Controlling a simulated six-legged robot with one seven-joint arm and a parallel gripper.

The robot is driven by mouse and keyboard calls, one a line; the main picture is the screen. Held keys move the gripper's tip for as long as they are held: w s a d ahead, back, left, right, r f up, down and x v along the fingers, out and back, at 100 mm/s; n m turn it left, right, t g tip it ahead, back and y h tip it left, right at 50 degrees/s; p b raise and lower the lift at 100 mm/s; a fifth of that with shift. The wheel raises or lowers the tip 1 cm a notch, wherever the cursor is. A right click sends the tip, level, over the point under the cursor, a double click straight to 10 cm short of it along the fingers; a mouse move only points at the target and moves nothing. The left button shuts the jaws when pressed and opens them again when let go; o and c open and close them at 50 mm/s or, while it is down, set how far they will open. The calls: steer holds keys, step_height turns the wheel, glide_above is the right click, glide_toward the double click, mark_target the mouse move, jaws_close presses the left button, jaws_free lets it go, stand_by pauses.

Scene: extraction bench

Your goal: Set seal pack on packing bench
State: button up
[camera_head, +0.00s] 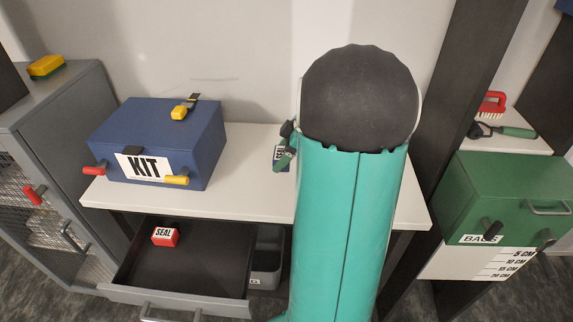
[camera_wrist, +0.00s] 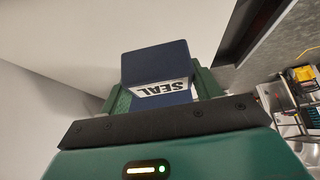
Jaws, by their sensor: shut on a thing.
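A dark blue seal pack with a white SEAL label (camera_wrist: 158,62) is between the green fingers of my gripper (camera_wrist: 163,92) in the wrist view. My gripper is shut on it. In the head view, a small part of the pack (camera_head: 281,154) shows left of my teal arm, over the back of the white bench (camera_head: 235,190). I cannot tell whether the pack touches the bench top. My arm hides the right middle of the bench and most of the gripper. A second, red SEAL pack (camera_head: 165,237) lies in the open drawer (camera_head: 205,268) below.
A blue KIT box (camera_head: 160,140) with coloured handles stands on the bench's left. Bare bench top lies between it and my arm. A grey cabinet (camera_head: 60,130) stands at left. A dark post (camera_head: 455,110) and a green box (camera_head: 510,195) are at right.

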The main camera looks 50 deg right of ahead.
steer(key=d+f, duration=0.1)
steer(key=f, duration=0.1)
steer(key=w+d+f, duration=0.1)
steer(key=d, duration=0.1)
steer(key=shift+w+f, duration=0.2)
steer(key=shift+f, duration=0.15)
steer(key=shift+d+f, duration=0.1)
steer(key=shift+f, duration=1.6)
steer(key=shift+f, duration=0.1)
steer(key=o, duration=1)
